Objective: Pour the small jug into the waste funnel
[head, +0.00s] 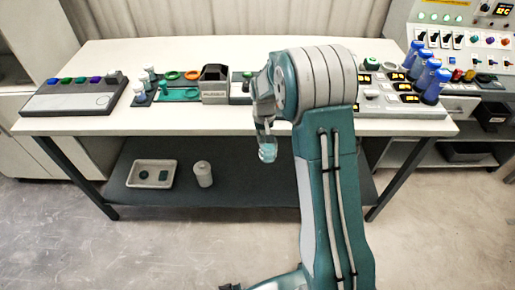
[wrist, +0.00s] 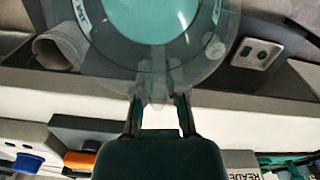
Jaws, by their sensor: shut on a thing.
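My gripper (head: 265,130) is shut on the small jug (head: 268,152), a clear vessel with teal liquid in its lower part. The jug hangs in front of the table's front edge, below the tabletop level. In the wrist view my fingers (wrist: 157,108) pinch a clear tab on the side of the jug (wrist: 150,22), whose round body fills the top of the picture. In the head view the jug looks about upright. I cannot pick out the waste funnel in either view; my arm hides part of the tabletop.
A white tray (head: 152,185) and white canister (head: 203,174) stand on the lower shelf. The tabletop's front strip is clear.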

